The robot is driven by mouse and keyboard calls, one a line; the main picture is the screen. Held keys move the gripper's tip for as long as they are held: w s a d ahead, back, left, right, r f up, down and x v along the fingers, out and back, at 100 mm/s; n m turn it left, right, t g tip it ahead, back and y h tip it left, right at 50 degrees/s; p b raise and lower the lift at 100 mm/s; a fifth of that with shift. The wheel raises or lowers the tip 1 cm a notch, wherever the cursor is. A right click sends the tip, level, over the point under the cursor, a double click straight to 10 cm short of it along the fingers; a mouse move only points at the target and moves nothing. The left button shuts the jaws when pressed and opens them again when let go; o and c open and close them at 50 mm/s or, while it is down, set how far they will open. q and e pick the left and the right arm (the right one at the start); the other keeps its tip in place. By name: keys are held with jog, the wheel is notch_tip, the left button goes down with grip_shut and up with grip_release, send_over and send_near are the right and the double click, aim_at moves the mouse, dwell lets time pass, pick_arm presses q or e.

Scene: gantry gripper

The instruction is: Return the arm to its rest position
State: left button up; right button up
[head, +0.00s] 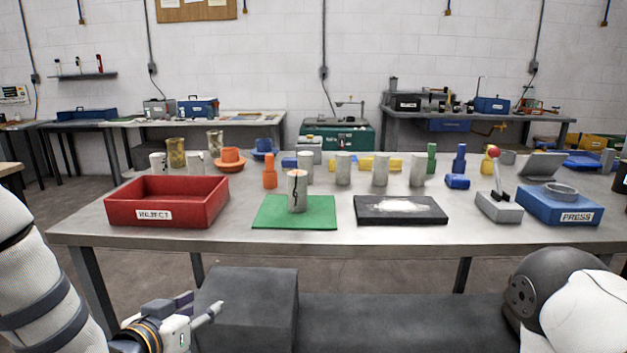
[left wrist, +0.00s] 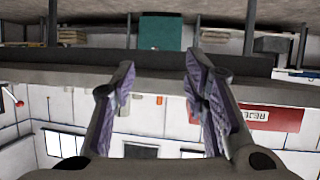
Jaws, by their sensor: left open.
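My left arm comes in at the lower left of the head view. Its gripper (head: 208,312) is in front of the table, below the edge of the tabletop, and holds nothing. In the left wrist view the two fingers of the left gripper (left wrist: 160,85) stand apart with nothing between them. That view is upside down. My right arm shows only as a white and dark grey part at the lower right of the head view; its gripper is out of view.
The steel table (head: 120,232) carries a red reject bin (head: 167,200), a green mat (head: 270,225) with a cracked grey cylinder (head: 297,195), a black pad (head: 372,212), a lever box (head: 499,207) and a blue press (head: 545,210). Several cylinders and coloured parts stand behind them.

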pick_arm(q)
jog(key=s+f+n+g+y, duration=0.1)
jog(key=s+f+g, duration=0.6)
jog(key=s+f, duration=1.05)
jog(key=s+a+f+g, duration=0.1)
jog(key=s+f+g, duration=0.1)
jog(key=s, duration=0.9)
jog(key=s+f+g+y, duration=0.1)
jog(key=s+g, duration=0.4)
jog(key=s, duration=0.7)
jog(key=shift+a+f+n+g+y, duration=0.3)
jog(key=shift+a+f+n, duration=0.05)
jog(key=shift+f+n, duration=0.1)
